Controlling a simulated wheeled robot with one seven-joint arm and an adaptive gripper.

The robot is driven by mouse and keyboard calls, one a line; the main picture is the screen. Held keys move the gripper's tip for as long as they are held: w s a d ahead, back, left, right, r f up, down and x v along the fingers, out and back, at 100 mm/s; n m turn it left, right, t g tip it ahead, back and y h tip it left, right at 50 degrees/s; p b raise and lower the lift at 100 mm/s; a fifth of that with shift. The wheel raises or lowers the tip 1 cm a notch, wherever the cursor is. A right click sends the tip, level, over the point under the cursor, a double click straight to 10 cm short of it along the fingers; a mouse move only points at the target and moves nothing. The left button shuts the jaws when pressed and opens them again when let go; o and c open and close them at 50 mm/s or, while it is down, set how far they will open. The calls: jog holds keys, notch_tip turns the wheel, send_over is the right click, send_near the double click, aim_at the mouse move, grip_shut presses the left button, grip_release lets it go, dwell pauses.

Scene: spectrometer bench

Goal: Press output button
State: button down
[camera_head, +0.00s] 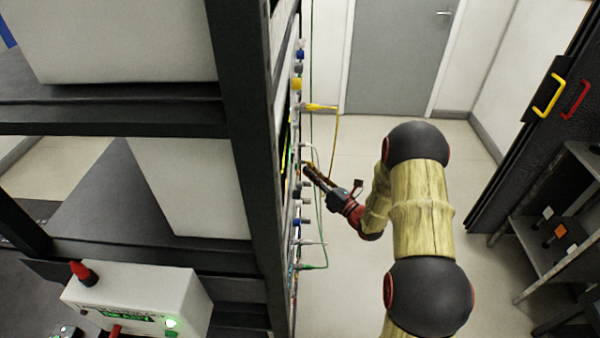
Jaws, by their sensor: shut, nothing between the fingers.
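The instrument panel (284,165) is seen almost edge-on, mounted in the dark rack. Small blue, yellow, red and dark knobs or connectors stick out along it. My gripper (309,170) is shut and empty, with its fingertips at or very close to the middle of this panel face. I cannot tell whether they touch it. The output button cannot be made out at this angle.
Yellow, white and green cables (323,107) stick out from the panel above and below my gripper. A white box (135,298) with a red knob and green light stands lower left. A shelf (548,245) stands at right. The floor between is open.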

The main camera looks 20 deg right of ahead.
jog(key=s+d, duration=0.2)
jog(key=d, duration=0.3)
jog(key=shift+s+d+p, duration=0.2)
jog(key=shift+d+p, duration=0.1)
jog(key=shift+p, duration=0.05)
dwell(0.3)
jog(key=shift+f, duration=0.1)
dwell(0.3)
